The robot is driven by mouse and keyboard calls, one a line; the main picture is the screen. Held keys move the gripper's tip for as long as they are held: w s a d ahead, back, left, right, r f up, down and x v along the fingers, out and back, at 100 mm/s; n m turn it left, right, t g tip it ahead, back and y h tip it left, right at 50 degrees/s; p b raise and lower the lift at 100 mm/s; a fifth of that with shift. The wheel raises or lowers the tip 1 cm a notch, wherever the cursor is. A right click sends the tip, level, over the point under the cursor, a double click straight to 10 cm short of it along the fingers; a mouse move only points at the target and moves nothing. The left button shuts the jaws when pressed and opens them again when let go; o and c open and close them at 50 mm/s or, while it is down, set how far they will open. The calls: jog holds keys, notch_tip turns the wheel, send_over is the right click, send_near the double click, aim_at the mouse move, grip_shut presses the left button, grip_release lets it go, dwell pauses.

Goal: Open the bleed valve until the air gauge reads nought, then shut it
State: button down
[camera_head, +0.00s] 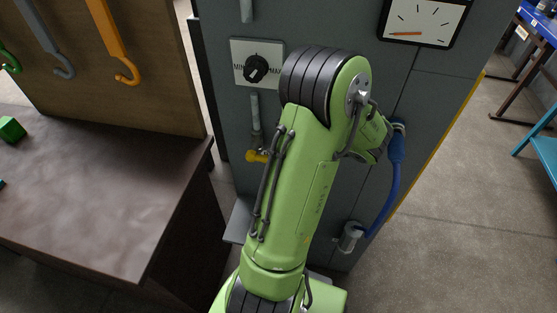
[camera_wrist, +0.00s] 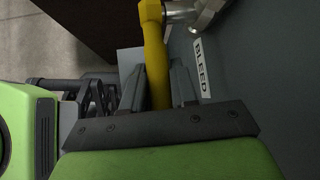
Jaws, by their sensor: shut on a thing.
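The bleed valve's yellow lever (camera_wrist: 154,50) runs down between the two fingers of my gripper (camera_wrist: 157,84) in the wrist view. My gripper is shut on it. A metal fitting (camera_wrist: 182,12) joins its top end, and a white BLEED label (camera_wrist: 203,68) is beside it. In the head view, part of the yellow lever (camera_head: 256,156) shows left of my arm, below a grey pipe; my gripper is hidden there. The air gauge (camera_head: 425,18) is at the top right of the grey cabinet. Its orange needle points left, near the lowest left mark; no numbers are legible.
A MIN–MAX knob (camera_head: 256,69) sits on the cabinet (camera_head: 222,100). A blue hose (camera_head: 392,180) hangs right of my arm, with its lower end at a metal fitting. A brown table (camera_head: 110,190) with a tool board (camera_head: 150,85) stands on the left.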

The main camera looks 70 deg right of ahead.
jog(key=shift+a+f, duration=0.1)
jog(key=c, duration=1)
grip_release()
jog(key=shift+o, duration=0.2)
jog(key=p+v, duration=0.6)
jog(key=v, duration=0.9)
jog(key=shift+s+r, duration=0.2)
jog(key=shift+r, duration=0.1)
